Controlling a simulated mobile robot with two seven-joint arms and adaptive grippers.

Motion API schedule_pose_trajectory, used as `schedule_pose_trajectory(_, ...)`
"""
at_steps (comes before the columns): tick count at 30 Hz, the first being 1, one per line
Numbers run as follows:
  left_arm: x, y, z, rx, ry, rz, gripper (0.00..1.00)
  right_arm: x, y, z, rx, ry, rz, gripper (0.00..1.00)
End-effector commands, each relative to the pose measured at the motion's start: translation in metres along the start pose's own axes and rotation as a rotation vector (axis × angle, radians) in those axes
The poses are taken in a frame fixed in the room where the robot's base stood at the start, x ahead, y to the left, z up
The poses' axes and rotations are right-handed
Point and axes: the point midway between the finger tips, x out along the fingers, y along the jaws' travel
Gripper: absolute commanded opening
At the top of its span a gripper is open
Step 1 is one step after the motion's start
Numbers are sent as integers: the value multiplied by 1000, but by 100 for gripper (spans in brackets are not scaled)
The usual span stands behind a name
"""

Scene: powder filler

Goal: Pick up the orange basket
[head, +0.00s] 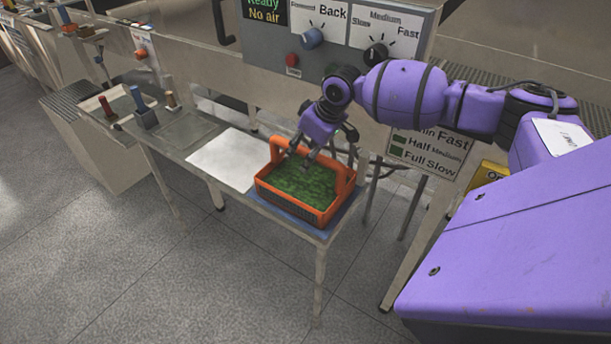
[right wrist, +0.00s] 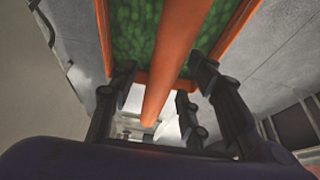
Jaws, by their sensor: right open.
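The orange basket (head: 291,207) stands upright on the end of a small table, with green contents inside and a raised handle. My right gripper (head: 297,161) is over the basket, pointing down, with its fingers spread. In the right wrist view, the orange handle (right wrist: 180,50) runs between the open fingers of my right gripper (right wrist: 164,82), with dark fingers on both sides of it. I cannot tell whether any finger touches the handle. My left gripper is not in view.
A machine panel (head: 330,42) with knobs and a red button stands behind. A sign (head: 430,150) hangs right of the basket. Open grey floor (head: 150,285) lies in front.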

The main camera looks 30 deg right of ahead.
Motion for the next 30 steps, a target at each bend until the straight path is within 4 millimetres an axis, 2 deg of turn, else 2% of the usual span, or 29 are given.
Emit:
schedule_pose_trajectory(5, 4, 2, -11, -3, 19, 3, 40, 0, 0, -1, -1, 2, 1, 44)
schedule_pose_trajectory(6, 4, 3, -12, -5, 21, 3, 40, 0, 0, -1, -1, 2, 1, 41)
schedule_pose_trajectory(15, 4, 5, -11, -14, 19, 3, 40, 0, 0, -1, 0, 1, 1, 2)
schedule_pose_trajectory(16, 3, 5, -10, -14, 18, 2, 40, 0, 0, -1, 0, 1, 1, 0)
schedule_pose_trajectory(30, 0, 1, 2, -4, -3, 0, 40, -2, 1, -3, 0, 6, 2, 0)
